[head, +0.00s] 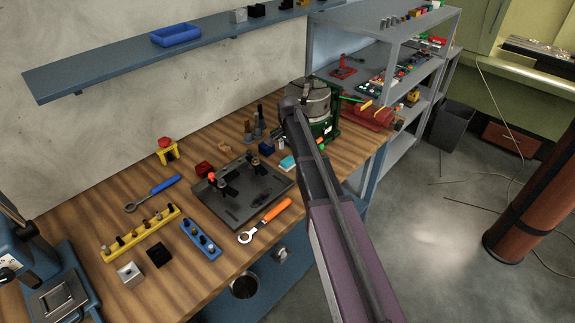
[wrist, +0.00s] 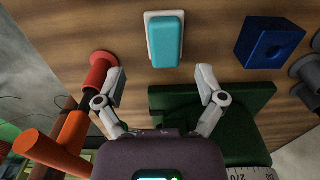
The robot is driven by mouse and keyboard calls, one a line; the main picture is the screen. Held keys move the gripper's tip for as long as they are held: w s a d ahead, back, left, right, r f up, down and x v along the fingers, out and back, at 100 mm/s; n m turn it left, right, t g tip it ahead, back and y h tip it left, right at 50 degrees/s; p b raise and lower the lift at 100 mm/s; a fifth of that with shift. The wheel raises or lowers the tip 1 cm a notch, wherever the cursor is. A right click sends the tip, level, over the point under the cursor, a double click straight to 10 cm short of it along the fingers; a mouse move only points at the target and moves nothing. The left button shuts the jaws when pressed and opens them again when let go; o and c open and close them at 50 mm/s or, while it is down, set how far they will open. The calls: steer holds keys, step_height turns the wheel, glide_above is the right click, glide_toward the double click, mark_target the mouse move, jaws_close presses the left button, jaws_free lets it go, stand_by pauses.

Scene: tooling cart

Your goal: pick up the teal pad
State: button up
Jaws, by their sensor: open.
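The teal pad (wrist: 168,43) is a small rounded block on a white base, lying on the wooden bench top in the upper middle of the wrist view. It also shows in the head view (head: 287,162), to the right of the dark tray. My gripper (wrist: 164,85) is open and empty, its two fingers spread apart below the pad in the wrist view. The pad lies beyond the fingertips, roughly centred between them and not touched. In the head view my arm hides the gripper.
A blue block with a hole (wrist: 270,43) lies right of the pad. A red-orange flanged part (wrist: 101,72) stands close by the left finger. A green machine base (wrist: 215,115) sits beneath the gripper. A dark tray (head: 240,205) with clamps lies left of the pad.

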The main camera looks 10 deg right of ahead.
mark_target(288, 160)
steer(key=shift+f, duration=0.15)
steer(key=f+b, duration=0.2)
steer(key=b, duration=0.1)
steer(key=shift+w+f, duration=0.25)
steer(key=shift+f, duration=0.15)
steer(key=shift+a+f+b, duration=0.1)
steer(key=shift+f+b, duration=1)
steer(key=c, duration=1.2)
